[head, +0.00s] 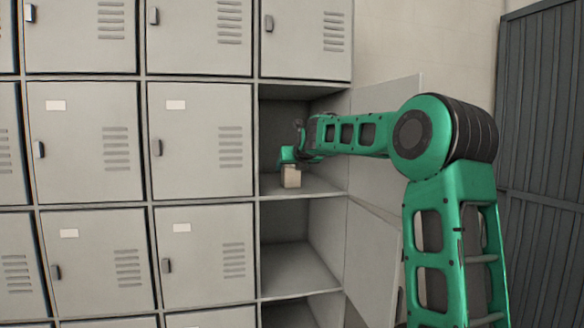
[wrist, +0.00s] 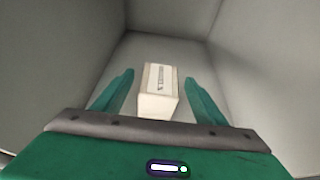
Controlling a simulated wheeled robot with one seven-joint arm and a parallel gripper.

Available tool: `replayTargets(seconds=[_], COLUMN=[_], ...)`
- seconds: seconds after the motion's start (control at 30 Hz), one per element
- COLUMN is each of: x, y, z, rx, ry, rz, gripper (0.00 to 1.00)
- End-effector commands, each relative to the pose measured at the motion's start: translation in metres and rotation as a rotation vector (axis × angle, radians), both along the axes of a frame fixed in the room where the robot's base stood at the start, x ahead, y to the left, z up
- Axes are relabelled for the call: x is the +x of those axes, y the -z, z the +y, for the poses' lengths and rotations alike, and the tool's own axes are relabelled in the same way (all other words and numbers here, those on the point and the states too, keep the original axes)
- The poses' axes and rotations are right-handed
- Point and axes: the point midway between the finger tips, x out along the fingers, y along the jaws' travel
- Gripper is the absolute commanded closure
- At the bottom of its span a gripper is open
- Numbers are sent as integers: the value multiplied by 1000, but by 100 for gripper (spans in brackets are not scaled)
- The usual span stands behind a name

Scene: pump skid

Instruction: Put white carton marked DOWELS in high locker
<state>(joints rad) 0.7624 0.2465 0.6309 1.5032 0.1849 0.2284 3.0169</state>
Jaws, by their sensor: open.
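The white carton (wrist: 158,105) stands on the floor of an open locker compartment, with dark lettering on its top face that is too small to read surely. It also shows in the head view (head: 291,177), near the front of the upper open compartment (head: 325,186). My gripper (wrist: 157,82) is open, with one finger on each side of the carton and a visible gap at both sides. In the head view my gripper (head: 288,160) reaches into this compartment from the right and partly hides its inside.
Another open compartment (head: 295,268) lies directly below and looks empty. Two open doors, an upper one (head: 385,170) and a lower one (head: 374,262), stand at the right near my arm. Closed lockers (head: 200,140) fill the left. A dark slatted panel (head: 545,150) stands at far right.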

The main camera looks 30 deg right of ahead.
Motion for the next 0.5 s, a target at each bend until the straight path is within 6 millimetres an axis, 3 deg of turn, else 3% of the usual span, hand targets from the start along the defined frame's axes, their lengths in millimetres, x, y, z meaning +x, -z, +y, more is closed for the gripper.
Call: replayTargets(seconds=[0.5], x=[-38], y=[-17], z=[11], rx=[1], ry=[0], rz=[-1], gripper=[35])
